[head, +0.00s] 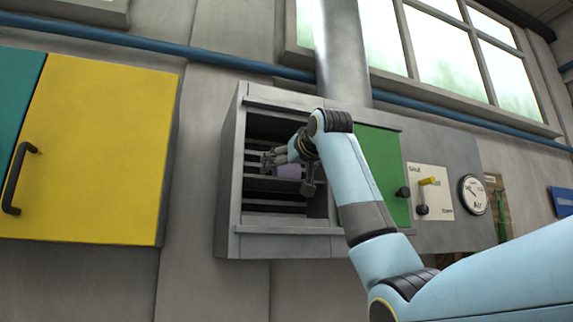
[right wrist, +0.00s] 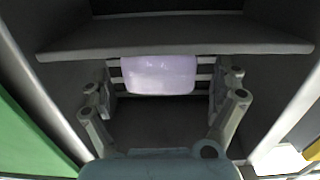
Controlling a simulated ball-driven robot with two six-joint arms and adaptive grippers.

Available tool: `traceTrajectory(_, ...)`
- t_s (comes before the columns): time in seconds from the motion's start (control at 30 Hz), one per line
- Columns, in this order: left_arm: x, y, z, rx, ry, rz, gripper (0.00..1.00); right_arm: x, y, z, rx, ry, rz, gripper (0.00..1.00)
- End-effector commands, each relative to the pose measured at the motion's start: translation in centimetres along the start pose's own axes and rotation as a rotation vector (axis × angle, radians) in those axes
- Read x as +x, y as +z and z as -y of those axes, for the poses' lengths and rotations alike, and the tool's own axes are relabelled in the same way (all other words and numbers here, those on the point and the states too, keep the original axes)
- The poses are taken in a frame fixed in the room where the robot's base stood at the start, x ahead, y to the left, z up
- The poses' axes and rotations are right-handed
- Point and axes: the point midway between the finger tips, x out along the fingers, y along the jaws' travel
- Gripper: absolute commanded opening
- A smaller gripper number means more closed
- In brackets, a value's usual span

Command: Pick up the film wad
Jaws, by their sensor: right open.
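The film wad (right wrist: 158,74) is a pale lilac, smooth, rounded block in the right wrist view. It sits inside the grey slatted cabinet, against the light and dark slats. In the head view a lilac patch of it (head: 289,171) shows behind my gripper. My right gripper (head: 271,158) reaches into the cabinet opening with its fingers spread. In the right wrist view its fingers stand on either side of the wad with gaps between, and they do not touch it. My left gripper is not in view.
The cabinet (head: 232,180) has walls and a shelf board (right wrist: 175,33) close around the gripper. A green panel (head: 385,165), a yellow lever (head: 429,181) and a round gauge (head: 473,195) are to the right. A yellow cupboard door (head: 100,150) is at left.

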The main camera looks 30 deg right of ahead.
Motion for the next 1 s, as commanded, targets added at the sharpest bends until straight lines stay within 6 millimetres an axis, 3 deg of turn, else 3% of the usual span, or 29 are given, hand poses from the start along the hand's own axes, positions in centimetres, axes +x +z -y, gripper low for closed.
traceTrajectory(0.1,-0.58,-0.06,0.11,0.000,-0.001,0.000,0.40,1.06,0.08,0.02,0.000,0.000,0.003,0.96)
traceTrajectory(0.33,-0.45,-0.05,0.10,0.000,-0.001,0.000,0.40,1.18,0.25,0.04,-0.001,-0.001,0.002,0.96)
traceTrajectory(0.63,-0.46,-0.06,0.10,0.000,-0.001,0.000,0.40,1.15,0.23,0.04,-0.001,-0.001,0.002,0.57)
traceTrajectory(1.0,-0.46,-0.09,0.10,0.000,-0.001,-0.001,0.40,1.14,0.21,0.03,-0.001,-0.001,0.002,0.55)
